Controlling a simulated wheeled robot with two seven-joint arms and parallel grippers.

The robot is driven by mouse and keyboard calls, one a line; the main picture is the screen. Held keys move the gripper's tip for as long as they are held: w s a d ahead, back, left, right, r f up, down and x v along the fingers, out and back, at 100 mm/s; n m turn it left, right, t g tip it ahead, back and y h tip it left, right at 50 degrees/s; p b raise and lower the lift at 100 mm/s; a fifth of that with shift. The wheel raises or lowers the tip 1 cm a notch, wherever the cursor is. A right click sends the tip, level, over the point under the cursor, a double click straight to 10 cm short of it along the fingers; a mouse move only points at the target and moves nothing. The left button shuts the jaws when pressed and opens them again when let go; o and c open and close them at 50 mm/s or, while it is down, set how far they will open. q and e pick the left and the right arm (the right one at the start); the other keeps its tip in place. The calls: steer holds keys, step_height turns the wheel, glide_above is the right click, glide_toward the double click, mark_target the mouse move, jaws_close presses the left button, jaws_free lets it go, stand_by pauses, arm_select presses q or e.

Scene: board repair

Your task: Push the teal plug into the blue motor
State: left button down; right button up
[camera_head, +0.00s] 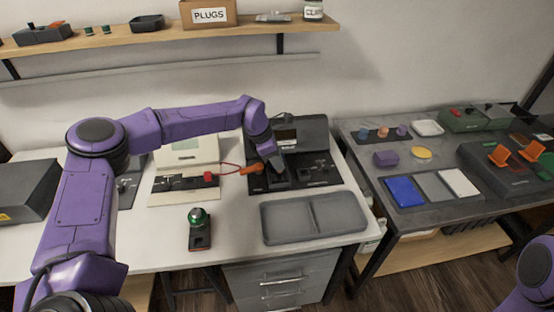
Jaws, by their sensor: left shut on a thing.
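My left gripper (280,170) reaches down over a dark board station (323,172) at the back middle of the white table. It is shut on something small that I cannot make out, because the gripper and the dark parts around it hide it. I cannot pick out a teal plug or a blue motor for certain. My right arm (533,272) shows only at the lower right edge, and its gripper is out of view.
An orange-handled probe (251,169) with a red cable lies just left of my left gripper. A grey two-part tray (313,215) and a green-topped device (198,217) stand in front. The right table holds a blue panel (403,191), small plugs and an orange-clipped device.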

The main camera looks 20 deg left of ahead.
arm_select(q)
steer(key=shift+f+b, duration=1.45)
steer(key=shift+f, duration=0.2)
stand_by(2.4)
steer(key=c, duration=0.9)
jaws_free()
steer(key=shift+r, duration=0.1)
steer(key=shift+o, duration=0.4)
steer(key=shift+o, duration=0.7)
steer(key=shift+a+r, duration=0.1)
steer(key=shift+r, duration=0.05)
